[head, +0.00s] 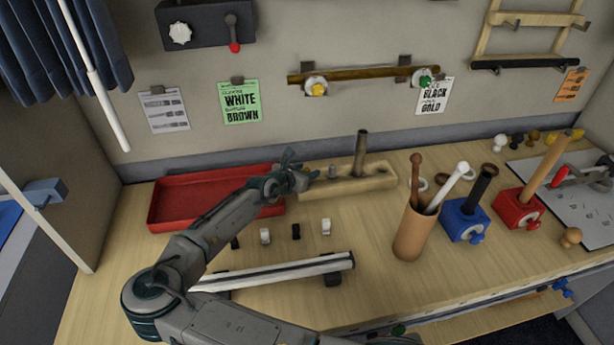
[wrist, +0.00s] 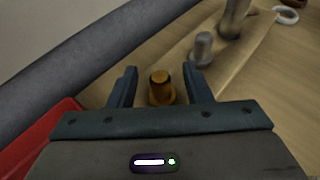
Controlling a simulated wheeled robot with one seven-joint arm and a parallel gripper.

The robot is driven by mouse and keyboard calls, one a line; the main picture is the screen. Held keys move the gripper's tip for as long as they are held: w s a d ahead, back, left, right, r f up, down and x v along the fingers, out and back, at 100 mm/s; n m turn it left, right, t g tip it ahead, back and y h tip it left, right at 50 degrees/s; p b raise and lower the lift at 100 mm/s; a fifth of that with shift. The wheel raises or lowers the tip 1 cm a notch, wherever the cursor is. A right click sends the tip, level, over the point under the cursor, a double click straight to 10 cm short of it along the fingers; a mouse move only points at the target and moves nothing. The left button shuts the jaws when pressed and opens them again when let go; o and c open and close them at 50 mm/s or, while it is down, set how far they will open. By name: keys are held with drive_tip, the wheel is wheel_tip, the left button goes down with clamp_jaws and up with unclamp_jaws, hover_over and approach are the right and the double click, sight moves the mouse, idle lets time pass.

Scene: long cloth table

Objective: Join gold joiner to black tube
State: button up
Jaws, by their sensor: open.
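My gripper (head: 298,178) is at the left end of the wooden block (head: 352,184) on the table. In the wrist view, my gripper (wrist: 160,70) is open, with one finger on each side of a gold-brown joiner (wrist: 161,88). The joiner stands near the block's end, and I cannot tell whether either finger touches it. In the head view my gripper hides it. A black tube (head: 484,183) leans upright in the blue clamp block (head: 465,222), right of the tan cup. Its lower end is hidden in the clamp.
A red tray (head: 170,210) lies left of the wooden block, partly behind my arm. A grey tube (head: 360,152) and a short grey peg (wrist: 202,46) stand on the block. The tan cup (head: 412,235) holds tubes. A red clamp block (head: 518,210) holds a wooden tube.

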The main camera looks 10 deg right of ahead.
drive_tip(key=shift+w+d+f, duration=0.2)
drive_tip(key=shift+w+d, duration=0.05)
drive_tip(key=shift+w, duration=0.05)
clamp_jaws()
